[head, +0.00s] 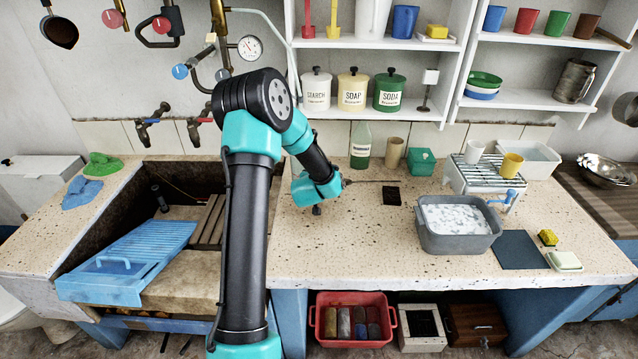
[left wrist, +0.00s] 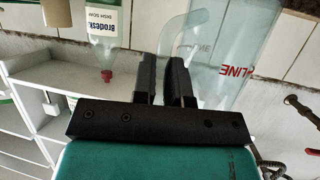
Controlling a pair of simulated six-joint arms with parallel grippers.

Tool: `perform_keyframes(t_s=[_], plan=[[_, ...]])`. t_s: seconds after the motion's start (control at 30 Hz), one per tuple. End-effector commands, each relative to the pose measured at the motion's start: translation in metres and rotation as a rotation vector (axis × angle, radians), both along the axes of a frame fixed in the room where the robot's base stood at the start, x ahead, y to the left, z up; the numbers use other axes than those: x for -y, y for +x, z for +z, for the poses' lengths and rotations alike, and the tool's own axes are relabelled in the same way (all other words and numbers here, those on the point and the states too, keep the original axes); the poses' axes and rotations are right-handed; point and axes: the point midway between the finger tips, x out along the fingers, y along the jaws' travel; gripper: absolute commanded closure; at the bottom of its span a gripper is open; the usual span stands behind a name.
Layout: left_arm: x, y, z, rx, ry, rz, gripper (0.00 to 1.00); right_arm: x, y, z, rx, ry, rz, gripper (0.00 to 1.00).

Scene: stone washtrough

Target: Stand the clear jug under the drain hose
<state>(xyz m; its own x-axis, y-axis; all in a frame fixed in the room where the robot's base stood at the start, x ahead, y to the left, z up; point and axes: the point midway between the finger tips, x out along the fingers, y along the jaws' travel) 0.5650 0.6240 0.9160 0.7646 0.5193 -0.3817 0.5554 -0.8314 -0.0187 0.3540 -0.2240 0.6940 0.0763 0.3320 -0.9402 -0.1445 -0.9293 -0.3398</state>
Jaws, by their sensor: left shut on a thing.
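The clear jug (left wrist: 234,72) has red lettering and shows close up in the left wrist view, partly cut off by the top edge. My left gripper (left wrist: 167,72) is shut on its clear handle, with the body just to the right of the fingers. In the head view my left wrist (head: 316,187) is over the counter behind the arm's elbow; I cannot make out the jug or fingertips there. A pale hose (head: 288,52), apparently the drain hose, curves down from the wall fittings; its lower end is hidden behind my arm. My right gripper is not in view.
A stone trough with a blue washboard (head: 130,262) lies left. A green bottle (head: 360,146), tan cup (head: 395,153) and teal box (head: 421,161) stand along the back. A grey suds basin (head: 457,246) stands right. The front middle counter is clear.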

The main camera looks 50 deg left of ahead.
Motion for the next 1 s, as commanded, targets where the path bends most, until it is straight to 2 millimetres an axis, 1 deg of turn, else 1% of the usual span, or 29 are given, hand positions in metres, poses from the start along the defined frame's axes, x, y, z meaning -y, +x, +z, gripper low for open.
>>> perform_keyframes(t_s=[0.03,0.1,0.2,0.63,0.67,0.7,0.9,1.0], plan=[[0.0,0.0,-0.008,-0.004,-0.002,-0.001,1.0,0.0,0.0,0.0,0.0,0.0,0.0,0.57],[0.001,0.0,-0.018,-0.003,-0.002,0.0,1.0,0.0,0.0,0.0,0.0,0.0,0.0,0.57],[0.0,0.0,-0.026,-0.002,-0.002,0.0,1.0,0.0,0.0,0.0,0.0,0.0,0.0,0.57],[0.0,0.0,-0.031,-0.001,-0.001,0.0,1.0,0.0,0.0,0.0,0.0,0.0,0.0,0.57],[0.0,0.0,-0.031,-0.001,-0.001,0.0,0.85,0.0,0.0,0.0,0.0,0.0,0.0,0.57],[0.0,0.0,-0.03,-0.001,-0.001,0.0,0.81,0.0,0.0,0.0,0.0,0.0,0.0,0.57],[0.0,0.0,-0.03,0.0,-0.001,0.0,0.62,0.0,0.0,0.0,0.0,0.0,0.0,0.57],[0.0,0.0,-0.03,0.0,-0.001,0.0,0.61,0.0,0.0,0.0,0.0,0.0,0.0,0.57]])
